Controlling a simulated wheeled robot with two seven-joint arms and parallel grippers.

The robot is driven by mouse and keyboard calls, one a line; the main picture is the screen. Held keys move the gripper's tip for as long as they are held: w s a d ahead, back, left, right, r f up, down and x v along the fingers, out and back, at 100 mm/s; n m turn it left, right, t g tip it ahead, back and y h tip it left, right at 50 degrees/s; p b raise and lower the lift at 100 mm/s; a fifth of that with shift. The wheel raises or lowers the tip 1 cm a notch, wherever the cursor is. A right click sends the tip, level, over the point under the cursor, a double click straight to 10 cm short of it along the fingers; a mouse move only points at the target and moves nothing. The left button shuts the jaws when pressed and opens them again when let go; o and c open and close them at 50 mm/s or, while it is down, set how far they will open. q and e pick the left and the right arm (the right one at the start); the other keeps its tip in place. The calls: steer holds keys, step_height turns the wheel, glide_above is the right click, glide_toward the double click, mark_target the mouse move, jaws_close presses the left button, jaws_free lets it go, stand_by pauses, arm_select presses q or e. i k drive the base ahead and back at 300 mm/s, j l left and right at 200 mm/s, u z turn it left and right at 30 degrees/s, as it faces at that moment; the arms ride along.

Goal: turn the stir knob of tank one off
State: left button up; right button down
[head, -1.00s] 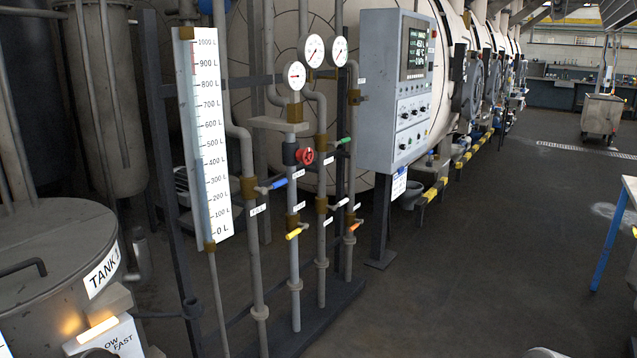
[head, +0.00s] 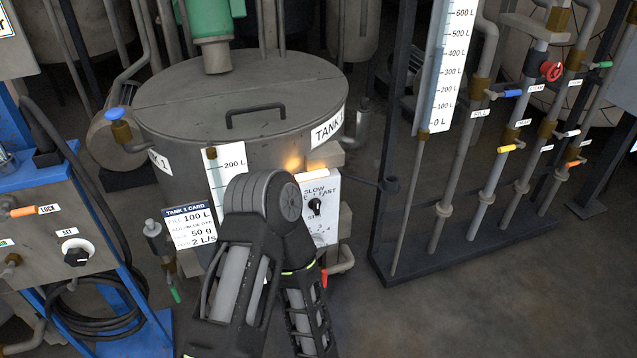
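Tank one (head: 240,105) is a grey lidded vat with "TANK 1" labels, left of centre in the head view. A white control plate (head: 329,190) is at its right front, marked SLOW and FAST above and what looks like STIR below. The black stir knob (head: 315,206) is on this plate; its exact setting is too small to read. An orange glow shows on the tank wall beside the plate's top. One of my arms rises from the bottom, bends in front of the tank, and covers the plate's lower left. Neither gripper is in view.
A tank card (head: 189,226) and a level scale (head: 226,165) are on the tank front, left of my arm. A blue-framed bench (head: 142,290) with knobs stands at the left. A pipe rack with coloured valves (head: 480,230) stands at the right. Floor (head: 450,315) is clear at lower right.

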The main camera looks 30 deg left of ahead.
mark_target(313, 204)
steer(key=u, duration=1.05)
